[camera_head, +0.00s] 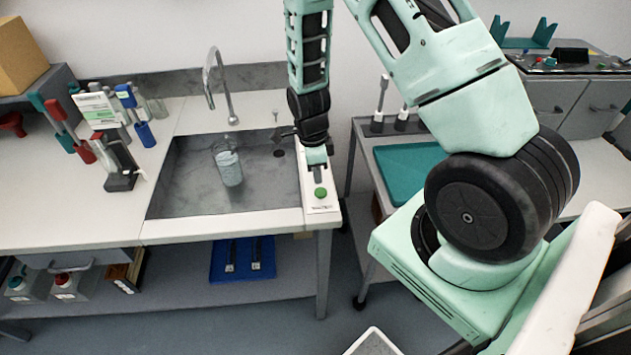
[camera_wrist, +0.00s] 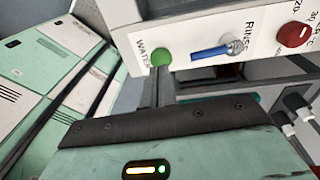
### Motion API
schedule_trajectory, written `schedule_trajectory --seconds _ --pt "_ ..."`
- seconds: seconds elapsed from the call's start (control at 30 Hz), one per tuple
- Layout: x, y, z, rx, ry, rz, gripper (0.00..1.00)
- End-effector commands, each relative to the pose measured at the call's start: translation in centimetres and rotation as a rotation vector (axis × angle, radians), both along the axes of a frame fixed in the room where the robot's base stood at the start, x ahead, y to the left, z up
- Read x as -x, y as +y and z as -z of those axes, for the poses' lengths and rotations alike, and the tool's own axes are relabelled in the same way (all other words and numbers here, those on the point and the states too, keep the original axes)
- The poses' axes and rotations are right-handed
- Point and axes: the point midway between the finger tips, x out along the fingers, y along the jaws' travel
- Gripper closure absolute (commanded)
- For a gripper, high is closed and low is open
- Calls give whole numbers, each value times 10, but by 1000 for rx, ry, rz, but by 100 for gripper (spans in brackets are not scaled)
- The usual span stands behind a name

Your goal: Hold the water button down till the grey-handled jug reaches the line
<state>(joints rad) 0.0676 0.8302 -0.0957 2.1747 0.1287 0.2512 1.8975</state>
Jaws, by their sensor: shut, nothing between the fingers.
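The green water button (camera_head: 320,192) sits on a white panel at the sink's right front corner. In the wrist view the green button (camera_wrist: 161,57) is beside the label WATER. My gripper (camera_head: 318,176) is shut and empty, pointing down at the panel. In the wrist view its fingertips (camera_wrist: 158,72) are right at the button's edge; I cannot tell whether they touch or press it. A clear jug (camera_head: 229,166) stands upright in the sink below the tap (camera_head: 219,85), with pale contents. Its handle colour, fill line and exact level are too small to make out.
The wrist view also shows a blue lever (camera_wrist: 215,51) marked RINSE and a red button (camera_wrist: 293,34) on the panel. The grey sink (camera_head: 184,190) is otherwise mostly clear. A rack with pipettes (camera_head: 120,165) stands to its left, and a cart with a teal mat (camera_head: 408,170) to its right.

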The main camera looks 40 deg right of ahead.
Motion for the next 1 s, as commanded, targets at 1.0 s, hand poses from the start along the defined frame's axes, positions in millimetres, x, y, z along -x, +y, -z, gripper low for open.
schedule_trajectory --seconds 1.0 --pt "-12 2 -88 0 -6 1 100"
